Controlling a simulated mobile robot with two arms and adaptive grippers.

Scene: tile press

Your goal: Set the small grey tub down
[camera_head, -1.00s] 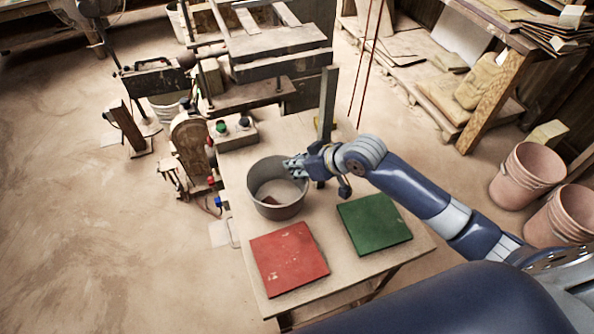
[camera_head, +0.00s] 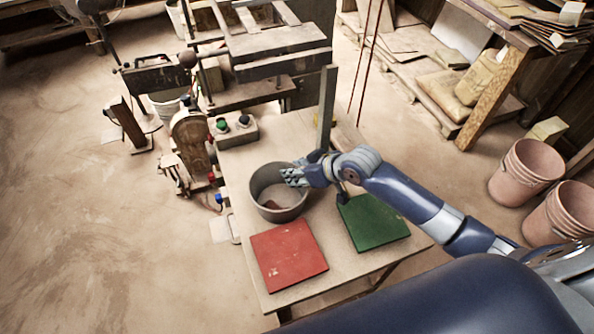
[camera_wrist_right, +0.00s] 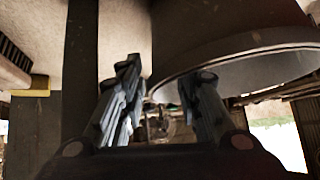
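The small grey tub (camera_head: 262,205) stands upright on the table, at the left edge behind the red tile. A small brown patch shows inside it. My right gripper (camera_head: 291,177) is at the tub's right-hand rim, its fingers over the opening. In the right wrist view, the fingers (camera_wrist_right: 160,85) stand apart with a clear gap, and the tub's side and rim (camera_wrist_right: 235,45) fill the upper right. One finger overlaps the rim there; the other is beside the wall. Whether a finger touches the wall is not clear. My left gripper is not in view.
The table (camera_head: 240,162) also carries a red tile (camera_head: 288,255) and a green tile (camera_head: 373,222) in front of the tub. A button box (camera_head: 237,131) and the press (camera_head: 275,62) are behind. Pink buckets (camera_head: 525,172) stand on the floor at right.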

